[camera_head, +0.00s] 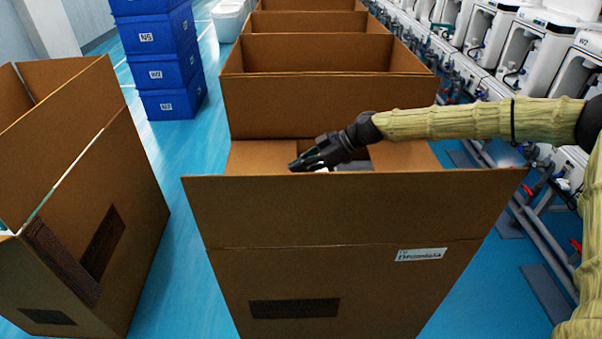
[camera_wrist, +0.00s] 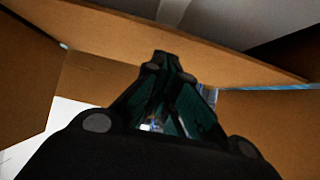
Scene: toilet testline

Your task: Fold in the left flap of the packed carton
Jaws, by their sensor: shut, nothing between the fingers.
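The brown cardboard carton (camera_head: 345,280) stands in front of me, with its near flap (camera_head: 350,212) upright and hiding much of the opening. A brown panel (camera_head: 258,157) shows at the left of the opening; I cannot tell whether it is the left flap or an inner wall. Part of a pale item (camera_head: 355,166) shows inside. My gripper (camera_head: 298,166) is shut and empty, over the left-middle of the opening, pointing left. In the wrist view the shut fingers (camera_wrist: 161,62) lie between brown cardboard panels (camera_wrist: 25,80); any contact is unclear.
Another open carton (camera_head: 140,190) stands at the left, with blue floor between the two. More open cartons (camera_head: 320,55) line up behind. Blue crates (camera_head: 165,72) are stacked at the back left. A row of white toilets (camera_head: 525,50) runs along the right.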

